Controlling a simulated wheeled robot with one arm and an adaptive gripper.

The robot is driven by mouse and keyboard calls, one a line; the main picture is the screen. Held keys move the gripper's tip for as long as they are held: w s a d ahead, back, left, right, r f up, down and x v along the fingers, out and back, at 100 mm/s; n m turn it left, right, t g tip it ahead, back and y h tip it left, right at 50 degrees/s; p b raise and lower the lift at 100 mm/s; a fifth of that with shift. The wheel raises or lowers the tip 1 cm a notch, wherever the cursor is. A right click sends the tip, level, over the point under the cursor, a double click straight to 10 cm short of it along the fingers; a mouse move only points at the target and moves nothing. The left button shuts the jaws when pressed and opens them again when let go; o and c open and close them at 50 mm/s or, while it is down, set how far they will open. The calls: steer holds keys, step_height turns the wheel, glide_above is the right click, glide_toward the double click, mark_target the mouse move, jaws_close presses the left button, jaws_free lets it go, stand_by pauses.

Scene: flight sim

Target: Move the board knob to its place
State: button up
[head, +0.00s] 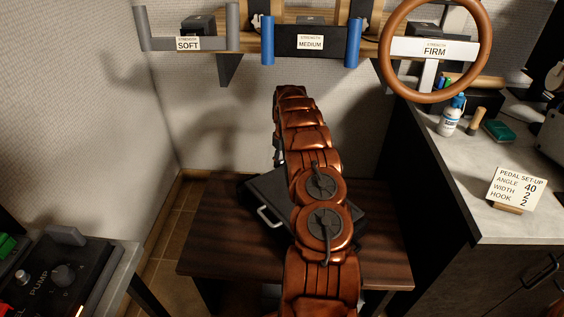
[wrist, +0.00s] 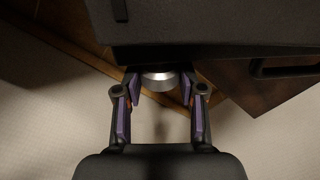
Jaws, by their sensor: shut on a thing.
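My gripper (wrist: 160,90) shows in the wrist view, its purple-padded fingers closed around a small round silver-rimmed piece, which looks like the board knob (wrist: 158,82). The knob sits between the fingertips. Its far side is hidden by a large dark shape above. In the head view my copper arm reaches away from me and hides the gripper and the knob. A black control panel (head: 45,275) marked PUMP stands at the lower left, with a dark dial and a small silver knob on it.
A black case (head: 265,205) with a silver handle lies on the dark wooden bench (head: 215,245) under my arm. Holders marked SOFT (head: 188,44), MEDIUM and FIRM, with a brown ring (head: 392,75), line the back wall. A counter (head: 455,190) on the right holds a bottle and a card.

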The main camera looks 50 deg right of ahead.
steer(key=shift+a+f+h, duration=0.1)
steer(key=shift+a+h, duration=0.05)
steer(key=shift+h, duration=0.15)
steer(key=shift+a+h+b, duration=0.1)
steer(key=shift+h+b, duration=0.4)
steer(key=shift+h, duration=0.3)
steer(key=h+b, duration=0.3)
steer(key=shift+a+f+g, duration=0.1)
steer(key=shift+f+g, duration=0.15)
steer(key=shift+g, duration=0.15)
steer(key=h+b, duration=0.3)
steer(key=b, duration=0.4)
steer(key=shift+w+a+f+g, duration=0.1)
steer(key=shift+a+g, duration=0.05)
steer(key=shift+g, duration=0.15)
steer(key=shift+h+b, duration=0.3)
steer(key=shift+b, duration=0.2)
steer(key=shift+r+h+b, duration=0.2)
steer(key=shift+h+b, duration=0.1)
steer(key=shift+b, duration=0.15)
steer(key=o, duration=1.1)
steer(key=shift+o, duration=0.2)
